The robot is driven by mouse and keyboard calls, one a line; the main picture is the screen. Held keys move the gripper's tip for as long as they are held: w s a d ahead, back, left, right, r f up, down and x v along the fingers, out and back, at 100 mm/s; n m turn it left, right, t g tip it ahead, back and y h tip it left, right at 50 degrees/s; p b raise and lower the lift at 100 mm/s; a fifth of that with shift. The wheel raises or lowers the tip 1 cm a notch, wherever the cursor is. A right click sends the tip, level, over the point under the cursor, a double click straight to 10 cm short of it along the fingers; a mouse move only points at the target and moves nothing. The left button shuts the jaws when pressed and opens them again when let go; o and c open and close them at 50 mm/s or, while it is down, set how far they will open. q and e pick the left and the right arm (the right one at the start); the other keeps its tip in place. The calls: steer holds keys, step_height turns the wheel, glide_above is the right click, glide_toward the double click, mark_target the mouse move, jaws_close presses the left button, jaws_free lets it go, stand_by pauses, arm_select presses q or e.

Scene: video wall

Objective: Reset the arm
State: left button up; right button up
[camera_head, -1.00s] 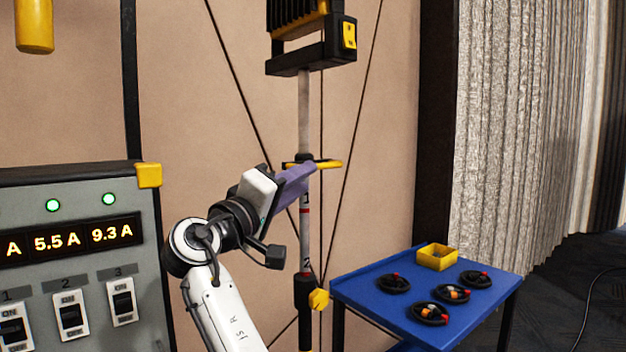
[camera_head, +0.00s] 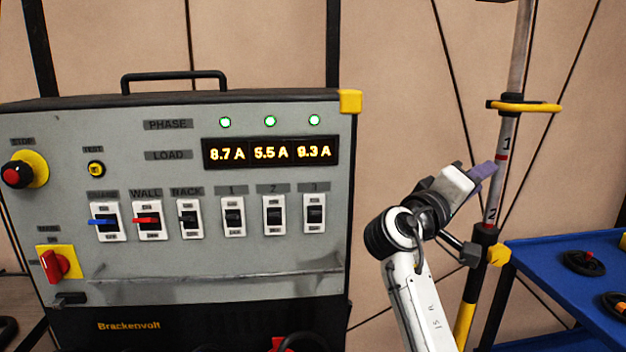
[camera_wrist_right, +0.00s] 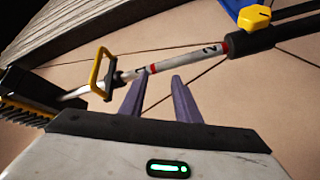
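My right gripper (camera_head: 488,169) is at the right of the head view, its purple fingers pointing up and right at a marked pole (camera_head: 506,143). In the right wrist view its two fingertips (camera_wrist_right: 158,76) are apart with nothing held between them. The pole (camera_wrist_right: 187,62) crosses just past the tips there; whether a finger touches it is hard to tell. The pole carries marks 1 and 2, a yellow loop handle (camera_head: 528,107) above the gripper and a yellow knob (camera_head: 498,255) below. My left gripper is not in view.
A grey power panel (camera_head: 180,262) with switches, three green lights and load readouts stands left of my right arm. A blue table (camera_head: 545,263) with dark round-based items (camera_head: 584,263) stands at the right. Thin cables run near the pole.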

step_height(320, 180, down, 21)
steer(key=a+n+t+y, duration=0.2)
steer(key=n+y, duration=0.1)
steer(key=y, duration=0.3)
steer(key=s+a+f+n+g+y, duration=0.1)
steer(key=s+a+f+y, duration=0.2)
steer(key=f, duration=0.6)
steer(key=s+a+f+y, duration=0.15)
steer(key=s+f, duration=0.25)
steer(key=f, duration=0.5)
steer(key=s+a+f+m+g+y, duration=0.1)
steer(key=s+a+f+y, duration=0.1)
steer(key=s+f, duration=0.3)
steer(key=s+a+f+m+g+y, duration=0.1)
steer(key=s+a+f+y, duration=0.2)
steer(key=s, duration=1)
steer(key=s+a+f+m+g+y, duration=0.1)
steer(key=s+a+f+y, duration=0.1)
steer(key=s+f, duration=0.5)
steer(key=s+a, duration=0.1)
steer(key=s, duration=0.2)
steer(key=shift+f+m+y, duration=0.2)
steer(key=shift+m+y, duration=0.1)
steer(key=shift+y, duration=0.05)
steer(key=shift+o, duration=0.4)
steer(key=shift+a, duration=0.1)
